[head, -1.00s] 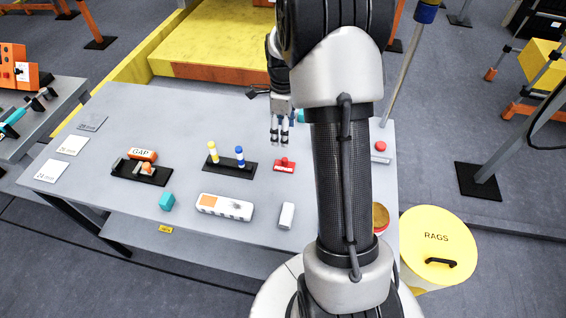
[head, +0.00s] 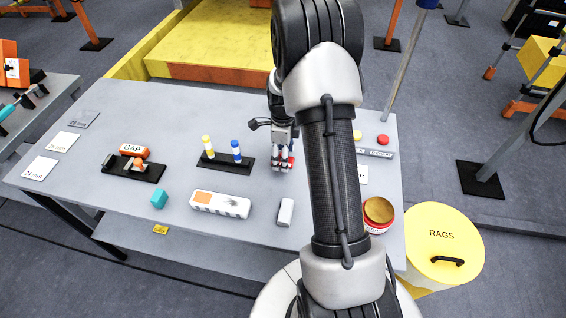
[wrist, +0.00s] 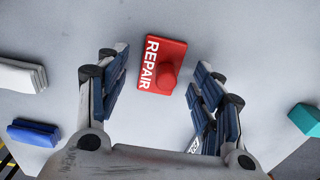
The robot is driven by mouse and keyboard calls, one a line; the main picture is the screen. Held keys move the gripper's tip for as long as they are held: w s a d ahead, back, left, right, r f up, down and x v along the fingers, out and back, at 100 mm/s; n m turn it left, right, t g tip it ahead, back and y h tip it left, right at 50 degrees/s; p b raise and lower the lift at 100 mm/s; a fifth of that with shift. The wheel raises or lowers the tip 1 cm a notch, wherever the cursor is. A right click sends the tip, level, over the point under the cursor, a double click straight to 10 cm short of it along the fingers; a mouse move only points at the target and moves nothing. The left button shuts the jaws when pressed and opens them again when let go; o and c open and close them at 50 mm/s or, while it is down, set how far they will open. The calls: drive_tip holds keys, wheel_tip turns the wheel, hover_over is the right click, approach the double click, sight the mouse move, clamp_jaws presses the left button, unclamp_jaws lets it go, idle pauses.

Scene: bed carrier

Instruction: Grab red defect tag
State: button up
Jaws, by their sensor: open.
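The red tag (wrist: 162,67) lies on the grey table in the wrist view. In the head view my gripper (head: 281,168) is low over the table, and the red tag (head: 291,161) shows only in part behind the fingers. I cannot tell whether the fingers touch the table.
A black stand with yellow and blue pegs (head: 226,162) is left of my gripper. A white block (head: 286,211) and a white box with an orange patch (head: 220,203) lie nearer the front edge. A teal block (head: 158,198) and a "GAP" holder (head: 133,168) stand further left. A yellow RAGS bin (head: 440,240) is at right.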

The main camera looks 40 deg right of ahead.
drive_tip(key=shift+f, duration=0.35)
drive_tip(key=shift+r, duration=0.1)
drive_tip(key=shift+c, duration=0.6)
drive_tip(key=c, duration=1)
drive_tip(key=shift+r, duration=0.1)
